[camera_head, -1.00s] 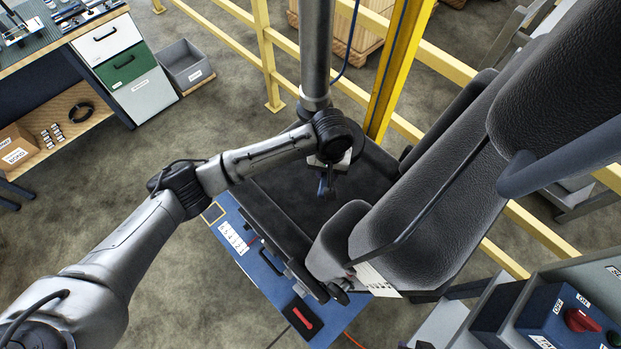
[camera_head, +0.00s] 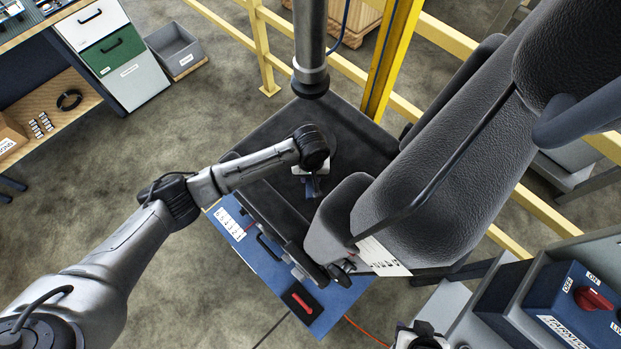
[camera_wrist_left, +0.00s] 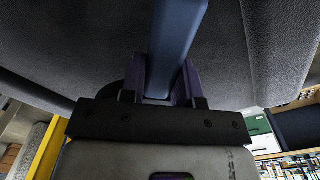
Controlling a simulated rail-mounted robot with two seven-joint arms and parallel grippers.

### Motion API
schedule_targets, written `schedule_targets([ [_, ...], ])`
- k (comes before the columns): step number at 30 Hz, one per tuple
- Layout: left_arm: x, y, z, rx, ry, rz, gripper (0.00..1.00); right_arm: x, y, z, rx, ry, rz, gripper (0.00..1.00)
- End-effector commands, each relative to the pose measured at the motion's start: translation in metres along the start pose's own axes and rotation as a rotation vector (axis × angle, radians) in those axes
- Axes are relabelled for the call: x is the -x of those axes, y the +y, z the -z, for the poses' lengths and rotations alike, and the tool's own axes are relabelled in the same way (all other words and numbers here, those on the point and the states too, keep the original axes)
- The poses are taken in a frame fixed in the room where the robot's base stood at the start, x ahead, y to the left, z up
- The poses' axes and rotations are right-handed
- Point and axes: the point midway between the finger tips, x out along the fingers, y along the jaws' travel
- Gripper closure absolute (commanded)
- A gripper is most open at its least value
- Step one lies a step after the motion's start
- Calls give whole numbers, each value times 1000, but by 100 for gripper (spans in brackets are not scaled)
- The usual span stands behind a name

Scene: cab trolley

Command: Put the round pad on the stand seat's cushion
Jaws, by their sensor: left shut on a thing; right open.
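The stand seat (camera_head: 420,190) is black with a tall backrest at the right in the head view. Its flat dark cushion (camera_head: 270,125) lies left of the backrest. My left gripper (camera_head: 313,188) is low over the cushion, shut on a blue bar (camera_wrist_left: 178,40). My right gripper (camera_head: 421,337) shows only partly at the bottom edge, away from the seat.
A grey vertical cylinder (camera_head: 310,50) hangs over the back of the cushion. The armrest (camera_head: 335,220) is close to the right of my left gripper. A yellow post (camera_head: 392,55) and rails stand behind. A blue control box (camera_head: 575,305) is at lower right.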

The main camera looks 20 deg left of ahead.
Motion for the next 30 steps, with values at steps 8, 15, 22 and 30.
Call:
schedule_targets([
  [8,-31,0,0,0,2,0,100,-8,-2,-2,-4,0,3,57],
  [15,-32,0,0,-1,2,-1,100,-8,-1,-2,-4,0,3,57],
  [22,-36,0,0,0,-1,1,68,-7,0,-2,1,-1,-1,57],
  [30,-36,0,0,0,0,1,45,-7,2,-3,6,-2,-5,57],
])
